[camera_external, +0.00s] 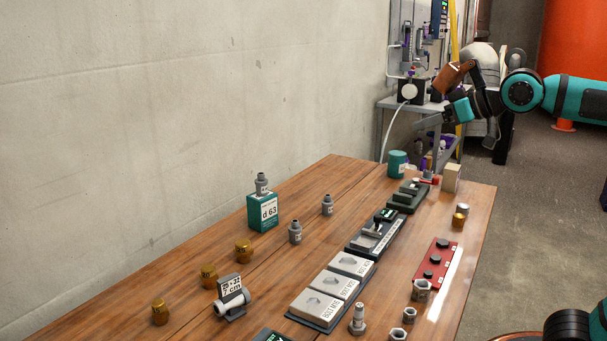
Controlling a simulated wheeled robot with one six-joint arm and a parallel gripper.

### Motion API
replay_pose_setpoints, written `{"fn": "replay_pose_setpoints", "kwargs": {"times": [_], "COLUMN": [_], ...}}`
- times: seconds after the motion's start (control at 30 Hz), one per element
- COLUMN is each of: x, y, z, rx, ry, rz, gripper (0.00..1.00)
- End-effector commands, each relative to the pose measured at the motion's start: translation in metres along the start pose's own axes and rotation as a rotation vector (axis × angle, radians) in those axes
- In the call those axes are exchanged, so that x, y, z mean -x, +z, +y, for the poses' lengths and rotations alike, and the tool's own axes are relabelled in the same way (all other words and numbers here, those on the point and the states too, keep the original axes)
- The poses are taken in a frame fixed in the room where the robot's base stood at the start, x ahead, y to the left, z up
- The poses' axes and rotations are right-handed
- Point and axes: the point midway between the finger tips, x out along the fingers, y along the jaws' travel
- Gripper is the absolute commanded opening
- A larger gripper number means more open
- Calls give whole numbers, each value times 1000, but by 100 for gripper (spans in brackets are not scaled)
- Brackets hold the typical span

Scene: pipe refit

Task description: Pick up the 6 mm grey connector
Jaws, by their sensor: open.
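Three similar grey connectors stand upright at the table's left side. One grey connector (262,184) is on top of a teal box (263,213) marked "d 63". A second grey connector (295,232) stands in front and to the right of the box, and a third, smaller-looking one (327,206) stands farther back. Their labels are too small to read, so I cannot tell which is 6 mm. My gripper (432,120) is open, high beyond the table's far right end. It is well apart from the connectors, and no held object shows.
Brass pieces (243,250) and a labelled pipe stand (231,299) are at the front left. A row of grey blocks (350,266) runs along the middle of the wooden table (310,185). A red plate (432,262) and metal fittings (421,291) are at the right. A concrete wall borders the left.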

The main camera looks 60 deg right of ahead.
Motion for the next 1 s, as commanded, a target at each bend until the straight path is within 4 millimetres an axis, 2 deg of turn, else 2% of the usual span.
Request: {"fn": "replay_pose_setpoints", "kwargs": {"times": [0.1,0.5,1.0], "x": [-30,-123,-239], "y": [-10,-28,-25], "z": [3,14,34], "rx": [-13,-59,-123], "ry": [11,49,106], "rz": [-100,-425,-832], "gripper": [58,58,58]}}
